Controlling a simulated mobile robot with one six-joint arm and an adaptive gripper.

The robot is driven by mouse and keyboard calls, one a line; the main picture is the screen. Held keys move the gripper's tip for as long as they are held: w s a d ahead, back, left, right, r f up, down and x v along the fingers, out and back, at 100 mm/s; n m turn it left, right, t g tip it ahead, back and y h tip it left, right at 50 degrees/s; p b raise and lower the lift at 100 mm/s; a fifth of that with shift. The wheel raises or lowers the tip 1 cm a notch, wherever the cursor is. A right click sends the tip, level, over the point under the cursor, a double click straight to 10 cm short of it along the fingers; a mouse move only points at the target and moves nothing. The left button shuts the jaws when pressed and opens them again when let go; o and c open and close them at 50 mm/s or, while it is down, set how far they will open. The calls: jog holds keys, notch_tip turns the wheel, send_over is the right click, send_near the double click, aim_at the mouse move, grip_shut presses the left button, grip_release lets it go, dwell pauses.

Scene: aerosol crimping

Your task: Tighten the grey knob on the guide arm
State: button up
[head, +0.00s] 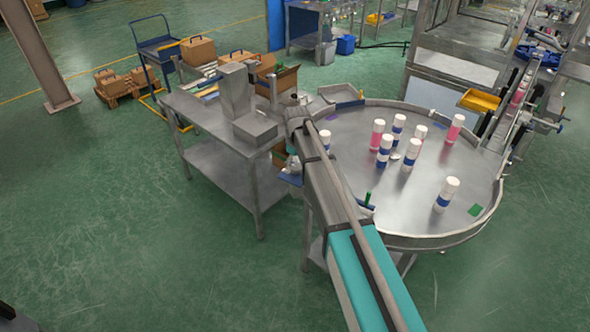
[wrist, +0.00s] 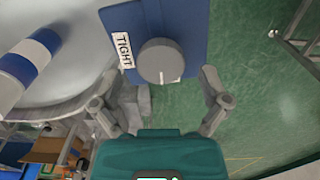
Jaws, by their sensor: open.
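In the wrist view, the grey knob (wrist: 158,61) is round and sits on a blue plate (wrist: 185,25). A white label reading "TIGHT" (wrist: 125,51) is on the plate, left of the knob. A pale line on the knob points toward the bottom of the picture, not at the label. My gripper (wrist: 157,73) is open, with one finger on each side of the knob and visible gaps between. Whether the fingertips are level with the knob in depth cannot be told. In the head view my arm hides the knob.
A round metal table (head: 335,180) carries several white-capped bottles; one blue-banded bottle (wrist: 28,62) is close on the left in the wrist view. A steel workbench (head: 205,115) with metal blocks stands left of my arm. Open green floor lies in front of it.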

jog(key=shift+f, duration=0.45)
jog(key=shift+c, duration=0.2)
jog(key=c, duration=1.1)
